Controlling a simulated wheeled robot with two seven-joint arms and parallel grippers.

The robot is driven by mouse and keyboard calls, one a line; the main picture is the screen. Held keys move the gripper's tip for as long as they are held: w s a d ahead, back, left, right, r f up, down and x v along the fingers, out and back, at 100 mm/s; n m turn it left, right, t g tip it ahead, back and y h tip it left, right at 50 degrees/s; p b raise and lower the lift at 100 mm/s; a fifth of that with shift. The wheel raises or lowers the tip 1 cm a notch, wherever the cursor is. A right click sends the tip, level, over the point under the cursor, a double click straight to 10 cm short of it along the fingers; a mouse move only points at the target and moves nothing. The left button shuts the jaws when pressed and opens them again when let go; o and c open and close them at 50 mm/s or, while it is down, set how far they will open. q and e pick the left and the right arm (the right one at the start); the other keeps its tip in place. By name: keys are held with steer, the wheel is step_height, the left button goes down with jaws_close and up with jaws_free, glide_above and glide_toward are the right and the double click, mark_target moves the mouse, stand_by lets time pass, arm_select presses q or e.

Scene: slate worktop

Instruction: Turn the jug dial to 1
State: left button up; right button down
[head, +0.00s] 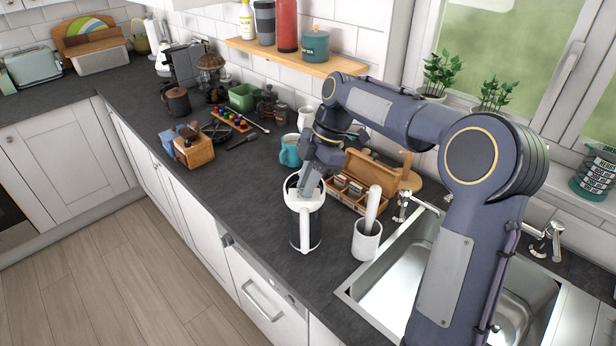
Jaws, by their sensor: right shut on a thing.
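The jug (304,228) stands upright near the front edge of the worktop, with a white rim, a white handle strip facing me and dark see-through sides. My right gripper (307,189) points down at the jug's top from above. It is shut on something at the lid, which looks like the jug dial. The fingers and wrist hide the dial, so I cannot read its number or setting. My left gripper is not in view.
A white pot with a pestle-like stick (367,240) stands close right of the jug. Behind it are an open wooden tea box (366,178) and a teal mug (290,152). The sink (385,275) lies to the right. Worktop left of the jug is clear.

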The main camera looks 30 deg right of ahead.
steer(key=n+g+p, duration=0.1)
steer(key=n, duration=0.1)
steer(key=n+g+p, duration=0.1)
steer(key=n+p, duration=0.1)
steer(key=n, duration=0.1)
steer(key=shift+w+r+n+h, duration=0.1)
steer(key=shift+w+n+h, duration=0.1)
steer(key=shift+n+h, duration=0.1)
steer(key=shift+w+a+n+g+h+p, duration=0.1)
steer(key=shift+n+g+h+p, duration=0.15)
steer(key=shift+n+p, duration=0.5)
steer(key=shift+a+n+g+h+p, duration=0.1)
steer(key=shift+n+g+h+p, duration=0.25)
steer(key=shift+n, duration=0.7)
steer(key=c, duration=1.4)
jaws_free()
steer(key=shift+o, duration=0.2)
steer(key=v, duration=0.7)
steer(key=shift+d+r, duration=0.15)
steer(key=shift+r, duration=0.1)
